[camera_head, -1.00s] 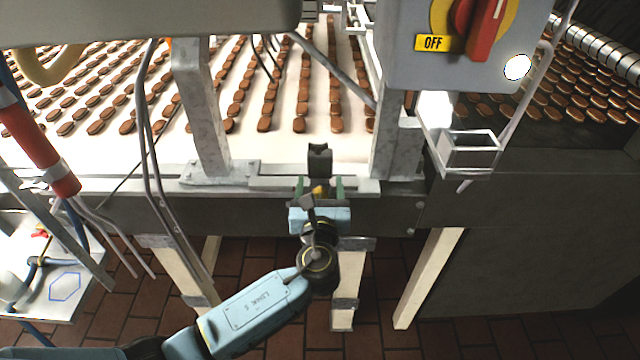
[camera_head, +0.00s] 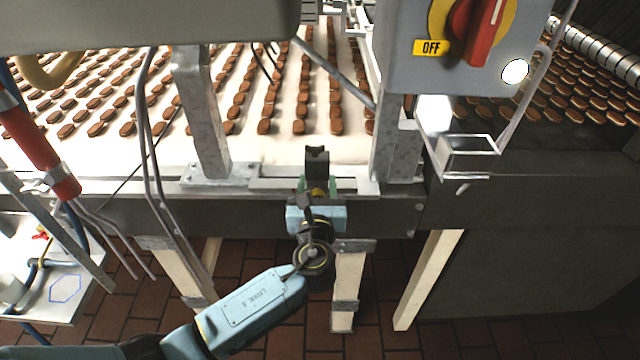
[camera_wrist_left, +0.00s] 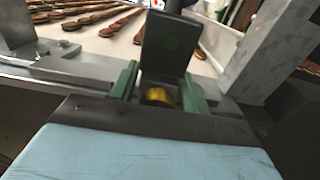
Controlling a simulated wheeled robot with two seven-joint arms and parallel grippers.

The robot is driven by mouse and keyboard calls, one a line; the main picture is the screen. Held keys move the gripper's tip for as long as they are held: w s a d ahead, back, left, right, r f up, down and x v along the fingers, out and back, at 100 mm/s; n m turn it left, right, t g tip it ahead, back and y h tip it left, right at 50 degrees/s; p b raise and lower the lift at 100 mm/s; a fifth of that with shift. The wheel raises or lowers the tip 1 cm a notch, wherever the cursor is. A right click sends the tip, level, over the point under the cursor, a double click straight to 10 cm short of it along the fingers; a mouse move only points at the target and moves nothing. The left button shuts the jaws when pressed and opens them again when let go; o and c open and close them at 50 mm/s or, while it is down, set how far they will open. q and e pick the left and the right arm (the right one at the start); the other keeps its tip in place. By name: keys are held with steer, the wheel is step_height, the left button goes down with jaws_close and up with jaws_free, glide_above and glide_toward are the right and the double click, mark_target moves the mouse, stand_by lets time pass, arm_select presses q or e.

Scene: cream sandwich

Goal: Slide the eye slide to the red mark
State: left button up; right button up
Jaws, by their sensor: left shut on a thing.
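The eye slide is a dark block (camera_head: 317,163) standing upright on the grey rail at the conveyor's near edge. In the left wrist view the dark block (camera_wrist_left: 172,45) fills the upper middle, with a yellow part low on its front. My left gripper (camera_head: 318,190) reaches it from the front; its green fingers stand on both sides of the yellow part and are shut on it. In the left wrist view the fingers of my left gripper (camera_wrist_left: 160,92) show close up. I cannot make out a red mark on the rail. My right gripper is not in view.
A metal post (camera_head: 203,120) stands left of the slide, another post (camera_head: 398,130) right of it. A grey switch box (camera_head: 400,70) with a red handle and OFF label hangs above right. Biscuits lie in rows on the white belt (camera_head: 185,150). Cables hang at the left.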

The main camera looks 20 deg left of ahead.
arm_select(q)
steer(key=a+p, duration=0.1)
steer(key=a, duration=0.1)
steer(key=s+a+p, duration=0.1)
steer(key=a, duration=0.1)
steer(key=shift+s+a+r, duration=0.1)
steer(key=shift+s+a, duration=0.1)
steer(key=shift+a, duration=0.35)
steer(key=o, duration=1.2)
steer(key=shift+d, duration=0.1)
glide_toward(293, 186)
steer(key=s, duration=0.1)
steer(key=s+d+r, duration=0.1)
steer(key=s, duration=0.2)
steer(key=shift+s+d+r, duration=0.25)
steer(key=shift+s+r, duration=0.05)
steer(key=shift+s, duration=0.1)
